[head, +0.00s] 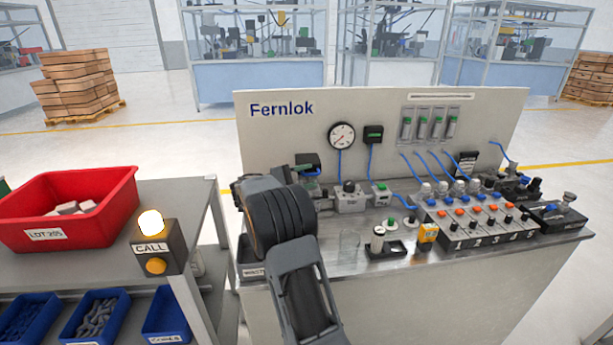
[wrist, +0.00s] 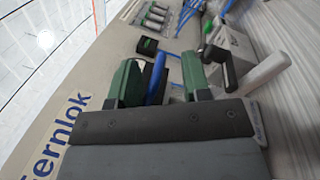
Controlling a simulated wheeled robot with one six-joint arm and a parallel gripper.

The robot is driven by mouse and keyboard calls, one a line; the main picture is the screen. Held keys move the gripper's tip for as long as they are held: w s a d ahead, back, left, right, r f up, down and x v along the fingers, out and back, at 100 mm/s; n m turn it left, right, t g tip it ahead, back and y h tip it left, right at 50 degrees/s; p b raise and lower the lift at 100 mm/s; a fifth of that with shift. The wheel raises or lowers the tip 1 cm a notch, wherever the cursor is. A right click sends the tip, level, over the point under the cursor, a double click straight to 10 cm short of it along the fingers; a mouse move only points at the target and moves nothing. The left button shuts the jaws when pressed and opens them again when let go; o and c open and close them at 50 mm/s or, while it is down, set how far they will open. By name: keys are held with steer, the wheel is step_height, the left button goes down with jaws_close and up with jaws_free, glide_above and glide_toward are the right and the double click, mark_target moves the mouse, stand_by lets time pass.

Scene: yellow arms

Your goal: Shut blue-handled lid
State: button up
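In the wrist view a thick blue bar, which looks like the lid's blue handle (wrist: 156,82), stands between the two green fingertips of my gripper (wrist: 160,85). The fingers are apart, and a gap shows between the bar and the right finger. I cannot tell whether the bar touches the left finger. In the head view a dark box (head: 308,161) with a bit of blue below it shows just behind my arm, at the left of the bench. My arm hides the gripper there, and the lid's angle cannot be made out.
A grey valve with a black lever (wrist: 216,62) is close to the right finger. The Fernlok panel (head: 285,130) rises behind, with a gauge (head: 341,136) and blue hoses. A call-light box (head: 157,248) and a red bin (head: 70,215) stand on the left table.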

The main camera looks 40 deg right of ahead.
steer(key=shift+w+r, duration=0.1)
steer(key=shift+r, duration=0.2)
steer(key=s+a+r, duration=0.7)
steer(key=s+r, duration=0.5)
steer(key=shift+a+r, duration=0.2)
steer(key=shift+a, duration=0.05)
